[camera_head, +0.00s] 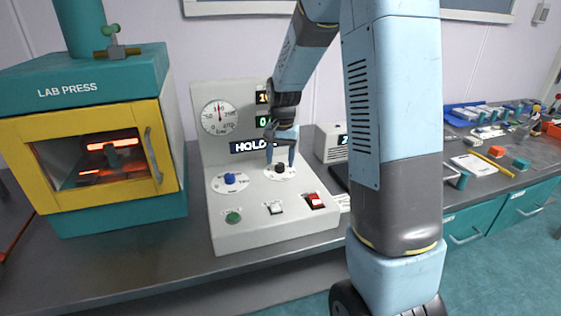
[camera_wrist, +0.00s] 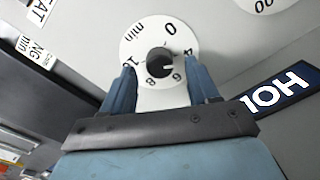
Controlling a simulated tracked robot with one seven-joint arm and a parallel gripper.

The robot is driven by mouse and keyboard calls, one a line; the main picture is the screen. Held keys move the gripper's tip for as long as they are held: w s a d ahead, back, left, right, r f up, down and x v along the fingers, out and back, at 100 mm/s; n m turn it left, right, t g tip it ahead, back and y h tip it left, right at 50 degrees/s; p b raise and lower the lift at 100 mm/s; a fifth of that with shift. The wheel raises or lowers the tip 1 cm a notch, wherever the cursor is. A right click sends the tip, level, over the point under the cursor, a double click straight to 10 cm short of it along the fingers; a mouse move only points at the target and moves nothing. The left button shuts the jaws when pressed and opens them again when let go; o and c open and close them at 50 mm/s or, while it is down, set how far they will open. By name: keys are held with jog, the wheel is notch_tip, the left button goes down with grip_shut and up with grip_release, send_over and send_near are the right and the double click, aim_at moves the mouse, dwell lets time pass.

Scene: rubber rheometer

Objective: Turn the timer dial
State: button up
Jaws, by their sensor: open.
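The timer dial is a dark round knob (camera_wrist: 160,62) on a white disc (camera_wrist: 142,35) marked with numbers and "min" in the wrist view. A small light mark on the knob faces the 4 and 6 side. In the head view the knob (camera_head: 280,168) is on the right of the sloped panel of a grey console (camera_head: 222,215). My gripper (camera_head: 280,161) reaches down over it from behind. In the wrist view my gripper (camera_wrist: 160,76) is open, with one finger on each side of the knob and a gap on both sides.
A blue knob (camera_head: 229,179) on another white disc is to the left. A display (camera_head: 252,146) stands behind. A lab press (camera_head: 88,185) is further left.

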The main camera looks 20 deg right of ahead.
aim_at(282, 164)
notch_tip(282, 164, up, 12)
jog(key=shift+d+r, duration=0.15)
jog(key=shift+d, duration=0.05)
jog(key=shift+s, duration=0.1)
dwell(0.4)
jog(key=s+r+n+t, duration=0.2)
jog(key=s+r+n, duration=0.1)
jog(key=s, duration=1.1)
jog(key=s+r+n+t, duration=0.3)
jog(key=s, duration=1.1)
jog(key=shift+s+a+r, duration=0.15)
jog(key=shift+r, duration=0.15)
